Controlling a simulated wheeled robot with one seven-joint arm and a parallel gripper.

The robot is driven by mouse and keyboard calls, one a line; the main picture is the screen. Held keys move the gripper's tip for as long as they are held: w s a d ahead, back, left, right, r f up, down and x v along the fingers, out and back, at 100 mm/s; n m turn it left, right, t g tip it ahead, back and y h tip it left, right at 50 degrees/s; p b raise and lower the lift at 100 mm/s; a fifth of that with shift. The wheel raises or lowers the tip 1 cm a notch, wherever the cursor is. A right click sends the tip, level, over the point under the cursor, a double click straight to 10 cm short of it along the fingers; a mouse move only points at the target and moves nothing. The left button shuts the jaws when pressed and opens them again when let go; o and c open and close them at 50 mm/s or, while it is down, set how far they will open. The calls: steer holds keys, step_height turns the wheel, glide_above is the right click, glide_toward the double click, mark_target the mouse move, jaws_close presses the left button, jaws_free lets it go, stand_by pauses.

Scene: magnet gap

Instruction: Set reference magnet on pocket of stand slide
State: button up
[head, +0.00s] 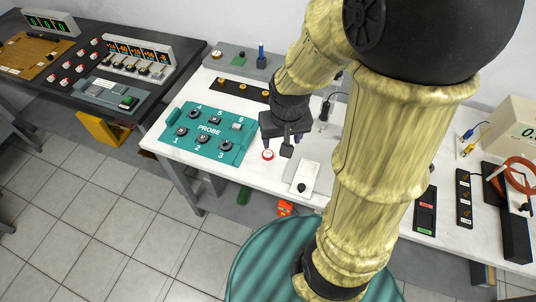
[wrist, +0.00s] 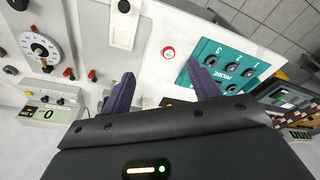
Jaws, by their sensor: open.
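A small round red-and-white disc (head: 268,155), likely the reference magnet, lies on the white bench, and it also shows in the wrist view (wrist: 168,52). My gripper (head: 278,148) is over the bench close to the disc. In the wrist view my gripper (wrist: 163,85) is open and empty, with the disc beyond the gap between its fingers. A pale plate with a black knob (head: 306,174), likely the stand slide, lies right of the disc, and it also shows in the wrist view (wrist: 124,30). I cannot make out its pocket.
A teal probe panel (head: 209,154) with several knobs lies left of the disc. A dark strip with brass-coloured knobs (head: 240,89) lies behind it. A grey panel with a dial (wrist: 42,48) shows in the wrist view. My arm hides the bench's middle right.

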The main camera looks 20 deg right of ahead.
steer(key=w+f+m+g, duration=0.1)
steer(key=w+f+m, duration=0.3)
steer(key=w, duration=0.8)
steer(key=shift+d+f+m+g+y+p, duration=0.3)
steer(key=shift+f+g+p, duration=0.15)
steer(key=shift+f, duration=0.2)
steer(key=shift+f, duration=0.15)
glide_above(268, 153)
steer(key=f, duration=1.2)
steer(key=shift+s+d+p, duration=0.15)
steer(key=shift+d+p, duration=0.05)
steer(key=shift+p, duration=0.15)
steer(key=shift+a+f+p, duration=0.15)
steer(key=shift+f+p, duration=0.15)
steer(key=shift+f, duration=1)
steer(key=shift+a+f+p, duration=0.1)
steer(key=shift+f+p, duration=0.15)
steer(key=shift+f, duration=1.05)
